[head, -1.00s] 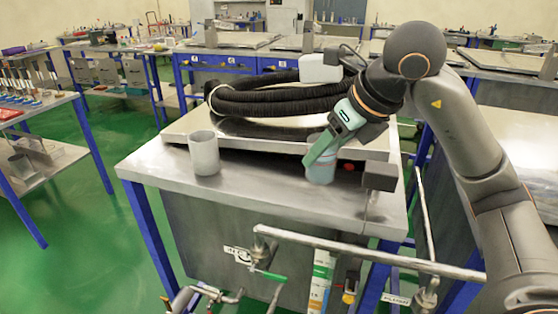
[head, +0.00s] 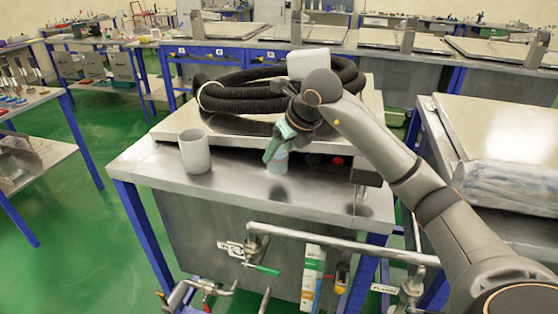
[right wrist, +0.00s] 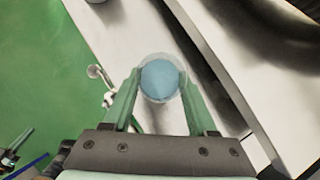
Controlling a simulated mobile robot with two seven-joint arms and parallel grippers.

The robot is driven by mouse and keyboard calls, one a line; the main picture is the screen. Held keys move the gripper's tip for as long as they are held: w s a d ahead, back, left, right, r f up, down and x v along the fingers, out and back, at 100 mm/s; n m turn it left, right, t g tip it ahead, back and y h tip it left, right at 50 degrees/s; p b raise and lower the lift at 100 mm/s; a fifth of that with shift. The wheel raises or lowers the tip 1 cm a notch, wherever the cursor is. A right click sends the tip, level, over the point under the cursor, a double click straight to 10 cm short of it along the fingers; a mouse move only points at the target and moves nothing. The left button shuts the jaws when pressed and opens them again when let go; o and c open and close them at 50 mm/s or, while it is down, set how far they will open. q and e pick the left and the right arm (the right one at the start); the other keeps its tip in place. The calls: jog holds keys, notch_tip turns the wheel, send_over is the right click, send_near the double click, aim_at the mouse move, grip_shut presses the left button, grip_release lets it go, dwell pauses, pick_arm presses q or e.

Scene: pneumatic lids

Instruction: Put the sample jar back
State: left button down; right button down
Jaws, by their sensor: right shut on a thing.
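The sample jar (head: 278,163) is a small clear jar with blue contents, seen from above in the right wrist view (right wrist: 160,79). My right gripper (head: 273,154) points down and is shut on the jar. In the right wrist view its green fingers (right wrist: 161,84) press on the jar's two sides. The jar is at the front strip of the metal bench (head: 225,188), before the raised lid. I cannot tell whether its base touches the bench. The fingers hide part of the jar in the head view. My left gripper is not in view.
A pale grey cup (head: 195,152) stands on the bench left of the jar. A coiled black hose (head: 235,93) lies on the raised lid behind. A metal pipe (head: 340,242) runs along the front. Bare bench lies between cup and jar.

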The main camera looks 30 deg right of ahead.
aim_at(279, 162)
notch_tip(279, 162, down, 4)
jog(key=shift+w+r, duration=0.15)
jog(key=shift+r, duration=0.1)
jog(key=shift+f, duration=0.1)
jog(key=shift+c, duration=1)
grip_release()
jog(key=v, duration=1.2)
